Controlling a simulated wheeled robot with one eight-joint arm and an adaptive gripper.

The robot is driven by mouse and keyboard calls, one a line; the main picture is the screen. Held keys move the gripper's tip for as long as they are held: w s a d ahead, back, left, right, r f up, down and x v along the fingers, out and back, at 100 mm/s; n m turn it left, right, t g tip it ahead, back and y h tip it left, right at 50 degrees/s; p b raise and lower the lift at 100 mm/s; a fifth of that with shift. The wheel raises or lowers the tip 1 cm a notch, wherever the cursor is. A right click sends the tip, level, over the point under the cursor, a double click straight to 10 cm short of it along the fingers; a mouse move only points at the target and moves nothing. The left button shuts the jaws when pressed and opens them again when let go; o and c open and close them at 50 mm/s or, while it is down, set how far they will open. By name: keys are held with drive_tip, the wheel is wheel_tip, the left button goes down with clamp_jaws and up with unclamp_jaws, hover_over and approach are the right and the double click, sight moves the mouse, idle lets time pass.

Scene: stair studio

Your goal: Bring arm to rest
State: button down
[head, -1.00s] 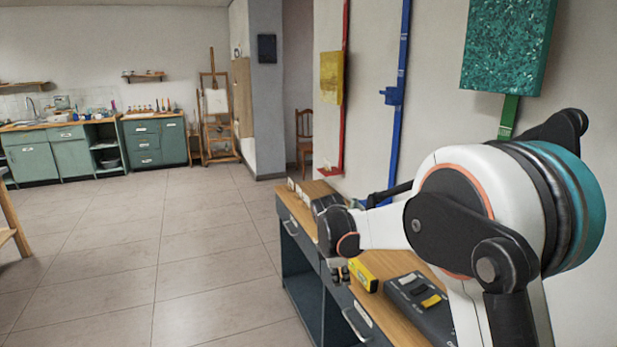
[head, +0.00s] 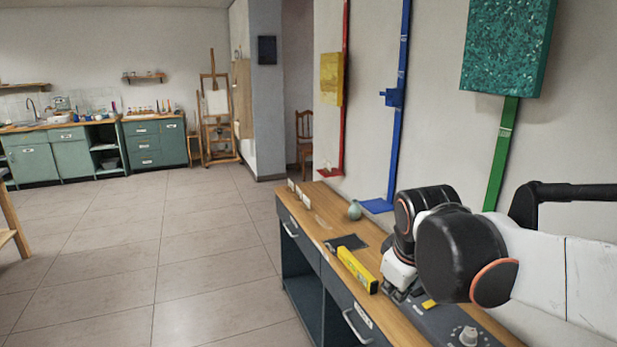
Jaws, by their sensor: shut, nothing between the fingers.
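My arm comes in from the right edge in the head view, its white and black links folded low over the workbench (head: 320,212).
A dark box with a knob (head: 468,336) lies under my arm, partly hidden. A dark flat pad (head: 347,242) and a pale green round object (head: 354,210) lie farther back on the bench. Red, blue and green rails stand along the wall. The floor at left (head: 190,250) is clear.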

drive_tip(key=s+d+f+m+t, duration=0.2)
drive_tip(key=s+m, duration=0.5)
drive_tip(key=s, duration=0.8)
drive_tip(key=shift+s+d+f+m+y, duration=0.3)
drive_tip(key=shift+d+f+m, duration=0.1)
drive_tip(key=shift+f, duration=0.05)
